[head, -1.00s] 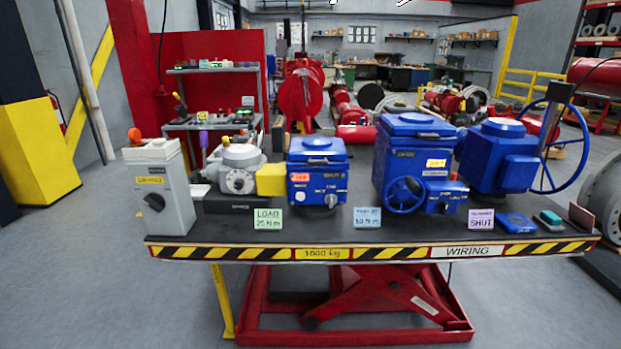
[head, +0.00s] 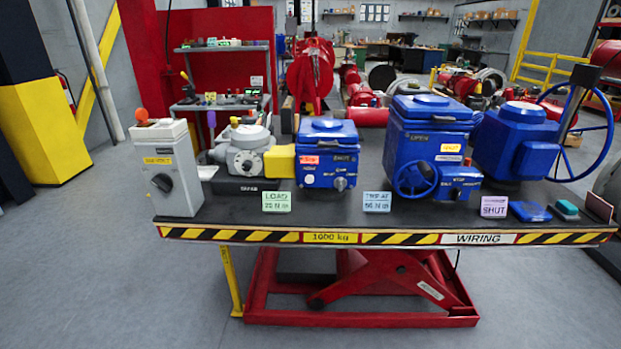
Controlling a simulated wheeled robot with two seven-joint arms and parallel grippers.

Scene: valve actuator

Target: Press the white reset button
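A small pale round spot (head: 310,179) shows on the front of the smaller blue actuator (head: 327,136), left of its grey knob (head: 340,184). It may be the white reset button, but it is too small to tell. This actuator sits near the middle of the lift table (head: 345,212), with an orange label on its front and a yellow block at its left. Neither of my grippers is in view.
A grey control box (head: 173,172) with a black knob stands at the table's left end. Larger blue actuators with handwheels (head: 415,178) fill the right. Small cards (head: 277,202) stand along the front edge. The floor in front is clear.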

